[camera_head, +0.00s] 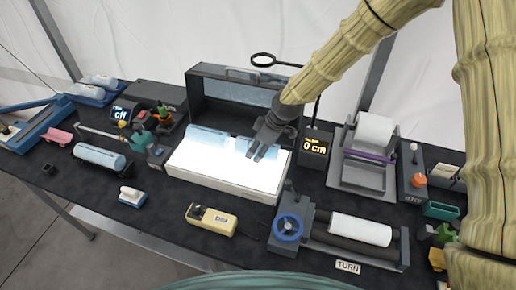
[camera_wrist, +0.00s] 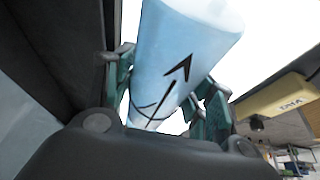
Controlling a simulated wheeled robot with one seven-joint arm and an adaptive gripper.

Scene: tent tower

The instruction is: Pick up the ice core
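A pale blue ice core (camera_head: 208,138) lies along the back of the glowing white light box (camera_head: 222,174). My gripper (camera_head: 258,154) reaches down over the middle of the box and hides part of the core. In the wrist view, a pale blue cylinder with a black arrow (camera_wrist: 188,45) fills the space between my gripper's two fingers (camera_wrist: 162,95). The fingers stand apart, one on each side of it; firm contact is not visible. Another pale blue cylinder (camera_head: 98,157) rests on a dark rack at the left.
A dark open case (camera_head: 215,85) stands behind the light box, and a "0 cm" display (camera_head: 315,147) is to its right. A yellow device (camera_head: 211,219) and a roller stand with a white cylinder (camera_head: 360,229) are in front. A small white-topped block (camera_head: 131,196) sits at front left.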

